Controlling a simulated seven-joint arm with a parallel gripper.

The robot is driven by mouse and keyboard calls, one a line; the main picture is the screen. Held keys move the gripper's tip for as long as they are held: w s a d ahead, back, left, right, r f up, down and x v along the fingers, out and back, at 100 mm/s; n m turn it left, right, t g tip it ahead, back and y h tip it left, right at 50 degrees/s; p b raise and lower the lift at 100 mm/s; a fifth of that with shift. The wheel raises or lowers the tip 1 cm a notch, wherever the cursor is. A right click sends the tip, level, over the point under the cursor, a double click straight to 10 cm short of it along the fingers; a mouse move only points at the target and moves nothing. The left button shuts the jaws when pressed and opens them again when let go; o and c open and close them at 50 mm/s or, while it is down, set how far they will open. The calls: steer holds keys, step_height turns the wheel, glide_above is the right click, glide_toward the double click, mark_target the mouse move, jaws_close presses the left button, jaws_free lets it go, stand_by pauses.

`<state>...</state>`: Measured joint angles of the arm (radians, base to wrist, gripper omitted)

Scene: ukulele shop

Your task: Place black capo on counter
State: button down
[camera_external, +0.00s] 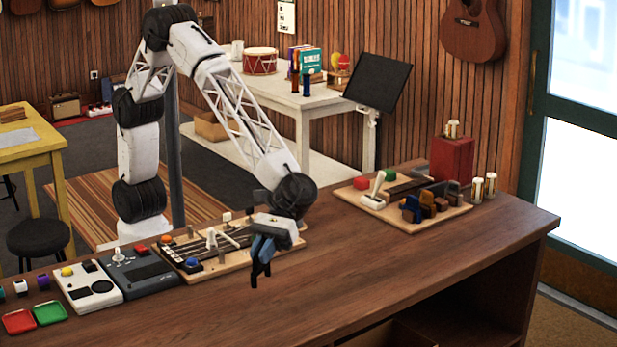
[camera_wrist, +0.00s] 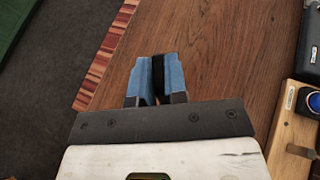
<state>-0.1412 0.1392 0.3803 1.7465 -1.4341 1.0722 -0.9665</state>
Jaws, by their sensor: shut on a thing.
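My gripper (camera_external: 262,247) hangs above the front part of the wooden counter (camera_external: 370,275), its blue fingers pointing down. It is shut on the black capo (camera_external: 257,277), which sticks out below the fingertips. In the wrist view, the black capo (camera_wrist: 158,72) shows as a dark strip between the blue fingers of my gripper (camera_wrist: 155,80), mostly hidden by them. Bare counter (camera_wrist: 225,50) lies beyond it there. I cannot tell exactly how far the capo is above the counter.
A wooden board with a fretboard (camera_external: 225,245) lies just behind my gripper, beside grey and white devices (camera_external: 140,270). Another board (camera_external: 350,195) on the right carries several coloured capos. Red and green trays (camera_external: 50,313) sit at the left. The front middle of the counter is clear.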

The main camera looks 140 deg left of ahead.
steer(key=s+d+m+g, duration=0.1)
steer(key=s+d, duration=0.3)
steer(key=d, duration=0.4)
steer(key=s+d+f+m+g+h, duration=0.1)
steer(key=s+d+m+g, duration=0.1)
steer(key=d, duration=0.6)
steer(key=s+d+m+g, duration=0.2)
steer(key=s+d+g, duration=0.1)
steer(key=s+d, duration=0.3)
steer(key=x, duration=0.2)
steer(key=shift+d, duration=0.5)
steer(key=shift+r, duration=0.1)
steer(key=w+d, duration=0.2)
steer(key=w, duration=0.5)
steer(key=w+d+f, duration=0.1)
steer(key=w+d, duration=0.2)
steer(key=w, duration=0.4)
steer(key=shift+w+d+f, duration=0.25)
steer(key=shift+w+d, duration=0.1)
steer(key=shift+f, duration=0.1)
steer(key=shift+f, duration=1.65)
steer(key=shift+f, duration=0.15)
steer(key=c, duration=1.1)
jaws_free()
steer(key=shift+c, duration=0.2)
